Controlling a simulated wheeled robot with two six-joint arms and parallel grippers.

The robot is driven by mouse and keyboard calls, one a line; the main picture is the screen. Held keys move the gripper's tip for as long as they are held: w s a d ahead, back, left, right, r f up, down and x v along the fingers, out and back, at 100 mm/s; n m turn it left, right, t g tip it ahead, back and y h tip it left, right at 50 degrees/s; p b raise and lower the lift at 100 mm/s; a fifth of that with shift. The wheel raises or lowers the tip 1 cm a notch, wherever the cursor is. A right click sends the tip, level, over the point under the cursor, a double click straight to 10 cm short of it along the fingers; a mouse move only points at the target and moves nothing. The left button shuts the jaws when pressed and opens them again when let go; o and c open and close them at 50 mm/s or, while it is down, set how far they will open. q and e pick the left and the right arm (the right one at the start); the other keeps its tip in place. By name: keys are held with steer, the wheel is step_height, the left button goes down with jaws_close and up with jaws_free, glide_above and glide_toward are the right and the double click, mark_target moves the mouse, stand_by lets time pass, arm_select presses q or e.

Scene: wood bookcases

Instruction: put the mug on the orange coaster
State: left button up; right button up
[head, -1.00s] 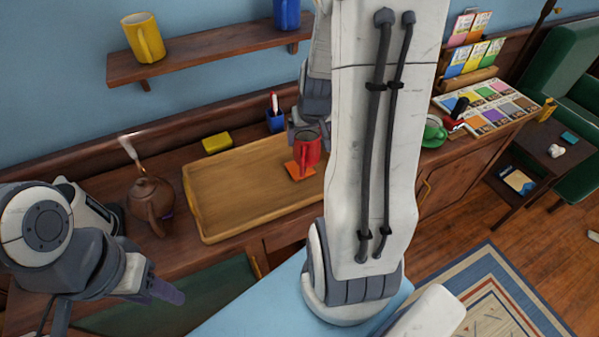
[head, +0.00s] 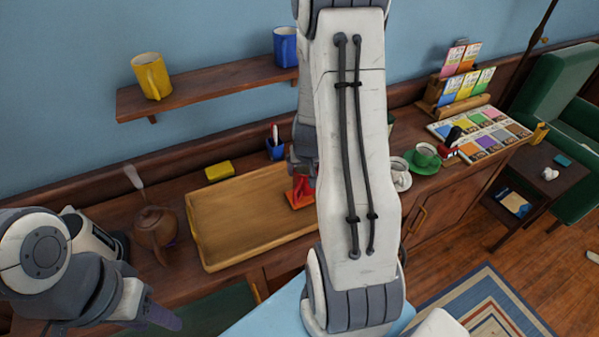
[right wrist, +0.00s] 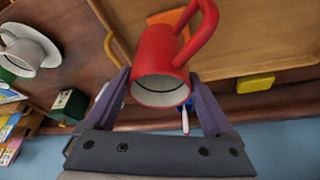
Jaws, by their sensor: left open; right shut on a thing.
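The red mug (right wrist: 160,55) is between the fingers of my right gripper (right wrist: 160,80), which is shut on it; its handle points away from the gripper. In the head view only part of the mug (head: 302,181) shows beside my right arm, which hides the rest and most of that gripper. The orange coaster (head: 293,199) lies on the right part of the wooden tray, just below the mug in the picture. It also shows partly behind the mug in the right wrist view (right wrist: 168,18). I cannot tell whether they touch. My left gripper (head: 150,314) is open and empty at lower left.
The wooden tray (head: 235,220) is otherwise bare. A brown teapot (head: 154,230) stands left of it, a yellow block (head: 219,171) and a blue pen cup (head: 275,149) behind. A shelf above holds a yellow mug (head: 151,76) and a blue mug (head: 285,46).

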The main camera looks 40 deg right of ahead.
mark_target(299, 179)
steer(key=shift+w+a+f, duration=0.15)
steer(key=shift+w+f, duration=0.1)
steer(key=shift+w, duration=0.2)
steer(key=shift+w+a+f, duration=0.15)
steer(key=shift+w+f, duration=0.1)
steer(key=shift+w, duration=0.2)
steer(key=shift+f+b, duration=0.4)
steer(key=shift+f, duration=1.7)
steer(key=shift+f, duration=0.2)
steer(key=o, duration=1.4)
steer(key=shift+r, duration=0.15)
